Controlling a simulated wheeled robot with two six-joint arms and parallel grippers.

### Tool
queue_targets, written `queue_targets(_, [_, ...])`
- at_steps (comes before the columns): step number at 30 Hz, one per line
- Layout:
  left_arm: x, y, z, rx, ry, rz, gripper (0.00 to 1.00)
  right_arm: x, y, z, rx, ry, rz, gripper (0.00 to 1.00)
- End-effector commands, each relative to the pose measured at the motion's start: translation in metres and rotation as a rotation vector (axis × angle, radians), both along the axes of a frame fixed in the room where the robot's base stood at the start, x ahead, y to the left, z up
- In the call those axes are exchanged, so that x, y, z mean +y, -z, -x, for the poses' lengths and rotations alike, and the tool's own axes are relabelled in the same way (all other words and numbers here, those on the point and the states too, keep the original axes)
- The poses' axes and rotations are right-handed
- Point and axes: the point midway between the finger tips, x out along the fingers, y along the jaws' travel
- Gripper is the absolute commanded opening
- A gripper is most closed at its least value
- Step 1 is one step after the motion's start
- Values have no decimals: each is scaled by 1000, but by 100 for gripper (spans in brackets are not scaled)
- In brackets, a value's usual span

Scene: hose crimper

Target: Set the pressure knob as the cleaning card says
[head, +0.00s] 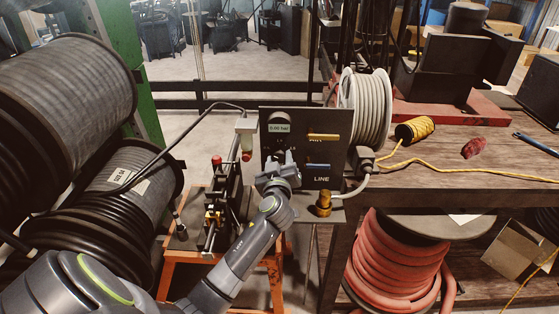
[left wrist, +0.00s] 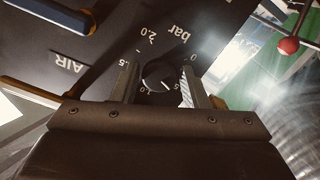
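The dark pressure knob (left wrist: 158,74) sits on the black panel (head: 300,185), inside a printed scale with 1.0, 2.0 and "bar" readable. Its short white mark points to the lower right in the left wrist view; the number there is partly hidden. My left gripper (head: 279,160) is at the panel, and in the left wrist view (left wrist: 158,88) its fingers stand on either side of the knob, with small gaps. In the head view my gripper hides the knob. The display (head: 279,127) above reads 0.00 bar. I cannot make out a cleaning card. My right gripper is not in view.
A yellow AIR lever (head: 323,137) and a blue LINE lever (head: 318,165) lie right of the knob. A red-topped lever (head: 217,161) stands left of the panel. A brass fitting (head: 323,204) sits below. A wooden bench (head: 470,160) is at right, large hose reels (head: 65,90) at left.

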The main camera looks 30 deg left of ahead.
Motion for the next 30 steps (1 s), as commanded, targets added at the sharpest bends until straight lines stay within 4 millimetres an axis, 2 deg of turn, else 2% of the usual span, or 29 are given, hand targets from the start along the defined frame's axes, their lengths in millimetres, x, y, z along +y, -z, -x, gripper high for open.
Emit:
queue_targets(1, [0,0,0,0,0,0,34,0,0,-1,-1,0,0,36])
queue_targets(6, [0,0,0,0,0,0,12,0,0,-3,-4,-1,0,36])
queue_targets(17, [0,0,0,30,0,-49,12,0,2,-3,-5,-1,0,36])
queue_targets(30, [1,0,0,210,0,-345,12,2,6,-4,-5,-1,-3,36])
